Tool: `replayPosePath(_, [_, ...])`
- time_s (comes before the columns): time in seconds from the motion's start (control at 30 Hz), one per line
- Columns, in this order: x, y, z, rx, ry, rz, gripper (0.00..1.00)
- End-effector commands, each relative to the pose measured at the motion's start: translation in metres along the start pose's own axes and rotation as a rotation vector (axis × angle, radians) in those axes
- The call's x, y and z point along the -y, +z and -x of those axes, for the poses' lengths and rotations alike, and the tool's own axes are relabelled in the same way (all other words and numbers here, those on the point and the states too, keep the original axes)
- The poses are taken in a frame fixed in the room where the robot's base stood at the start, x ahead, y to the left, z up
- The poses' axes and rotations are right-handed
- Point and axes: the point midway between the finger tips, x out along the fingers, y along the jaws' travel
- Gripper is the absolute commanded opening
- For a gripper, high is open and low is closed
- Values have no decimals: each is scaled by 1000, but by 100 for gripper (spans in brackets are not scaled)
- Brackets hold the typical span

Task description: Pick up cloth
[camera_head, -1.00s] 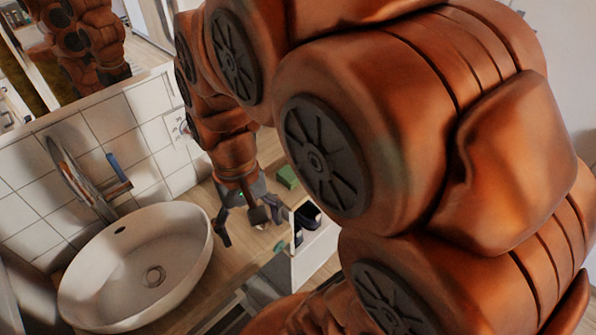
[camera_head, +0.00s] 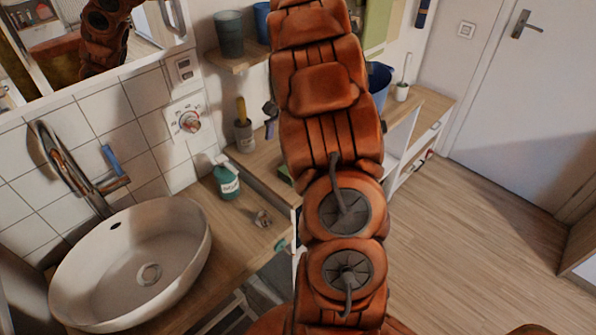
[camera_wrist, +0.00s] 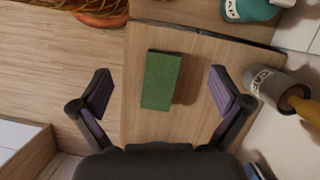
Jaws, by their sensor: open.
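A flat green rectangular block, which looks like the cloth (camera_wrist: 160,80), lies on a wooden counter (camera_wrist: 200,118) in the wrist view. My gripper (camera_wrist: 161,90) is open and empty, with one finger to each side of the green piece in the picture. Neither finger touches it, and the height between them is hard to judge. In the head view only a sliver of the green cloth (camera_head: 284,174) shows at the left edge of my arm. My arm hides most of my gripper there.
A green soap bottle (camera_head: 226,180) and a small metal item (camera_head: 263,219) stand near the white sink (camera_head: 140,262). A grey holder with a yellow handle (camera_wrist: 266,84) stands right of the gripper in the wrist view. Open wooden floor (camera_head: 475,225) lies to the right, before a door.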

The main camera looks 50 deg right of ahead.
Motion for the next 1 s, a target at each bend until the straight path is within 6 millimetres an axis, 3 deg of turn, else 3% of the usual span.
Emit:
replayPosePath(0.03, [-2,-20,-6,12,-13,-41,100])
replayPosePath(0.1, [-3,-41,-11,27,-32,-88,100])
replayPosePath(0.3, [-7,-77,-20,60,-68,-171,100])
replayPosePath(0.57, [-8,-87,-28,72,-80,-197,100])
replayPosePath(1.0, [-7,-84,-68,75,-75,-196,100])
